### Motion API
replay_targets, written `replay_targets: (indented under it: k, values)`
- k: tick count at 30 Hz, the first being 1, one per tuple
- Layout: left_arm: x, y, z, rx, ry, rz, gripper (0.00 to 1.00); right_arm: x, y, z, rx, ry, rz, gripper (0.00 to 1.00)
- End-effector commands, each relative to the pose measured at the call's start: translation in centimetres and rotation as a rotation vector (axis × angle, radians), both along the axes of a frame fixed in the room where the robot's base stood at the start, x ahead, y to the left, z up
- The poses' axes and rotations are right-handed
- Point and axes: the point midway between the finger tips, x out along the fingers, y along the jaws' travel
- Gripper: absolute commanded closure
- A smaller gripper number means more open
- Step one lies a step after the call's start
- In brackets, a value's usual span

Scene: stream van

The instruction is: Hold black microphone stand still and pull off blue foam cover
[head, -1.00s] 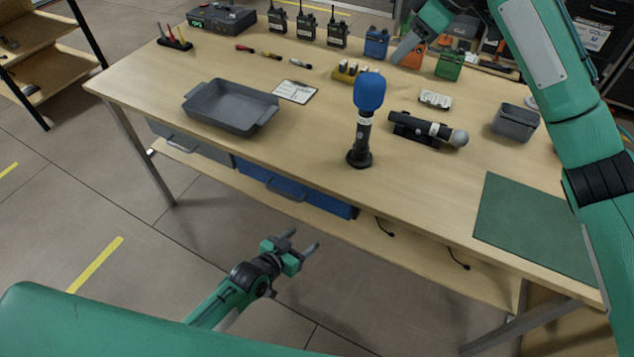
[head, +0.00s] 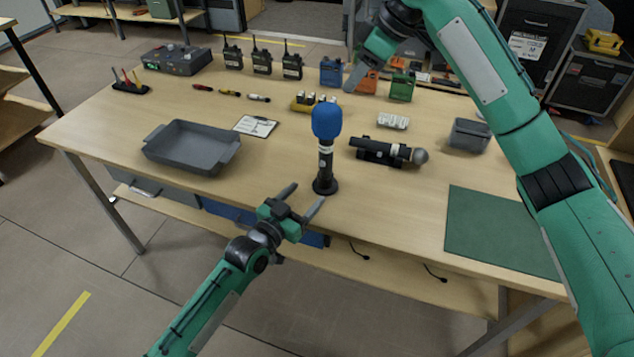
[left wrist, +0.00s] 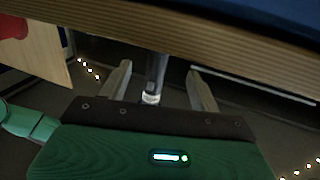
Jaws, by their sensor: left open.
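The black microphone stand (head: 324,172) stands upright on its round base near the table's front edge. The blue foam cover (head: 327,121) sits on its top. In the head view my left gripper (head: 306,195) is open and empty, low in front of the stand and apart from it. Its open fingers also show in the left wrist view (left wrist: 159,68); a grey post with a pale band appears between them, and I cannot tell what it is. My right gripper (head: 358,76) is over the table's back, behind the cover; whether it is open is unclear.
A grey tray (head: 188,146) lies left of the stand. A dark microphone in a cradle (head: 385,150) lies close on its right. A grey bin (head: 469,134) and a green mat (head: 497,228) are further right. Radios (head: 292,66) and coloured packs line the back.

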Motion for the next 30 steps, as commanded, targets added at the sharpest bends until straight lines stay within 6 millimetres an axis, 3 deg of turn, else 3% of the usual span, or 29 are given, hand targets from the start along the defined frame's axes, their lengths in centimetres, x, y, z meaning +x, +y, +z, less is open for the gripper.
replay_targets:
  k: [6, 12, 24, 25, 30]
  values:
    - [3.6, -2.4, 0.0, 0.0, 0.0, 0.0, 0.37, 0.0, 0.0, 0.0, 0.0, 0.0, 0.0, 0.64]
    - [5.6, -3.6, 0.0, 0.0, 0.001, 0.0, 0.37, 0.0, 0.0, 0.0, 0.0, 0.0, 0.0, 0.64]
    - [6.2, -4.0, -0.1, 0.001, 0.002, 0.0, 0.37, 0.0, 0.0, 0.0, 0.0, 0.0, 0.0, 0.64]
    - [6.2, -4.0, -0.1, 0.001, 0.002, 0.0, 0.39, 0.0, 0.0, 0.0, 0.0, 0.0, 0.0, 0.64]
    - [6.2, -4.0, -0.1, 0.001, 0.002, 0.0, 0.72, 0.0, 0.0, 0.0, 0.0, 0.0, 0.0, 0.64]
